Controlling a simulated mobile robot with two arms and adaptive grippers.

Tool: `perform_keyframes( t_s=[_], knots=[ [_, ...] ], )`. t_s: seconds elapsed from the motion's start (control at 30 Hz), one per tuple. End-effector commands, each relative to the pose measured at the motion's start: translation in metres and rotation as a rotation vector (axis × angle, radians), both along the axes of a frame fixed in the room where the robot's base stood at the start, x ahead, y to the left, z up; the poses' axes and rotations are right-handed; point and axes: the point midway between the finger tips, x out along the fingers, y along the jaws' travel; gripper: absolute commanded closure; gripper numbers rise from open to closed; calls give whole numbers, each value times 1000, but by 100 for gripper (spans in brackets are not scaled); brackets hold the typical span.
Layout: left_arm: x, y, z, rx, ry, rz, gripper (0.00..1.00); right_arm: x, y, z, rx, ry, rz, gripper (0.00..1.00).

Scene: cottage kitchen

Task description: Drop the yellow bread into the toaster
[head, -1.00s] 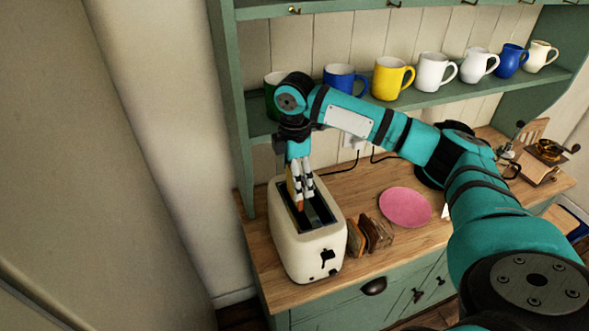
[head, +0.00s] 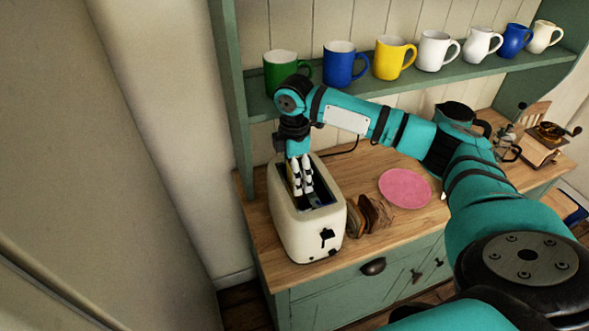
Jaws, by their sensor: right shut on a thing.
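The cream toaster (head: 308,236) stands upright at the left end of the wooden counter, its lever on the side facing me. My right gripper (head: 302,192) points down over the toaster's top opening, with its fingertips at the slots. It is shut on the yellow bread (head: 290,172), of which only a thin yellowish edge shows beside the fingers. The rest of the bread is hidden by the fingers and the toaster, so I cannot tell how deep it sits. My left gripper is not in view.
Several brown bread slices (head: 368,215) stand just right of the toaster. A pink plate (head: 405,188) lies behind them. A shelf (head: 420,83) with several mugs, including a green mug (head: 281,70), is above my right forearm. The counter's front strip (head: 400,236) is clear.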

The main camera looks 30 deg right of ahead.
Motion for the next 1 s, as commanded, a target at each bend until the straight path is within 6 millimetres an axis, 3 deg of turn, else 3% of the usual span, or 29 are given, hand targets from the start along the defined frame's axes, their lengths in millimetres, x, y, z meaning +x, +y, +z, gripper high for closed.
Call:
perform_keyframes(
  t_s=[0.1, 0.13, 0.2, 0.53, 1.0],
  knots=[
    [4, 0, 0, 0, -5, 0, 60, 0, 0, 0, 0, 0, 0, 21],
    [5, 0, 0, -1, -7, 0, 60, 0, 0, 0, 0, 0, 0, 8],
    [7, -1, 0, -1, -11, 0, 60, 0, 0, 0, 0, 0, 0, 0],
    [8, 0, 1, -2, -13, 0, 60, 1, 0, 5, 2, -1, 0, 0],
    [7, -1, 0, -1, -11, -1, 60, 1, 0, 71, 1, -2, 0, 0]
  ],
)
